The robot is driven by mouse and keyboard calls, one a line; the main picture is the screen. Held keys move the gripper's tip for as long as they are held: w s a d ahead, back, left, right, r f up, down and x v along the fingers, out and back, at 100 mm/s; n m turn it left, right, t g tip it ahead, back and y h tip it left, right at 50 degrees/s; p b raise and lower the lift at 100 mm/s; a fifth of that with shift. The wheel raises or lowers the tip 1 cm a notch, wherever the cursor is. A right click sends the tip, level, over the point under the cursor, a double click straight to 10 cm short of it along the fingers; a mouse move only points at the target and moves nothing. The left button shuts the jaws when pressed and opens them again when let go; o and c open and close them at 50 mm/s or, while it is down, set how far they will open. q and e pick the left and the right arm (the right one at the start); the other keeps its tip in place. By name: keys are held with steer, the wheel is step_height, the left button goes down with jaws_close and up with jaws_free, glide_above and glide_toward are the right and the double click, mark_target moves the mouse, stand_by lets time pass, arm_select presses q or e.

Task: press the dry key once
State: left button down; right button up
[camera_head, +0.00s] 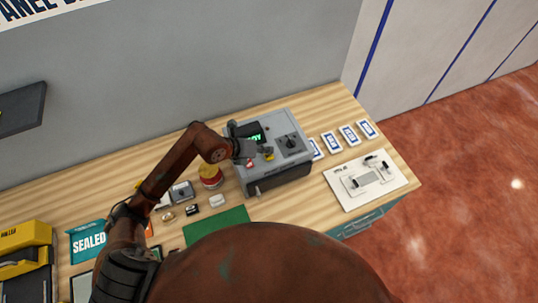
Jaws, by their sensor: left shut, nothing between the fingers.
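A grey dispenser box (283,178) with a sloped control panel stands on the wooden bench. Its panel carries a small dark display with green lettering (254,138), a dark rotary knob (291,143), a yellow part (269,156) and a small red part (250,164). I cannot read which of these is the dry key. My left gripper (247,153) is shut and empty over the left part of the panel, close to the red part. I cannot tell whether it touches anything. It hides part of the panel. My right gripper is out of view.
A red and yellow tin (210,177) and small parts stand left of the dispenser. A green mat (217,225) lies in front. White cards (348,134) and a white board (365,182) lie to the right. A sealed teal packet (88,243) and yellow case (25,237) are far left.

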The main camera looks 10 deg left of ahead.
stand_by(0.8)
arm_select(q)
steer(key=shift+f+b, duration=0.3)
steer(key=shift+f, duration=0.15)
steer(key=shift+f, duration=0.25)
stand_by(0.4)
steer(key=shift+f+b, duration=0.2)
steer(key=shift+b, duration=0.1)
steer(key=shift+r, duration=0.1)
stand_by(0.4)
steer(key=shift+r+p, duration=0.75)
steer(key=shift+r, duration=0.05)
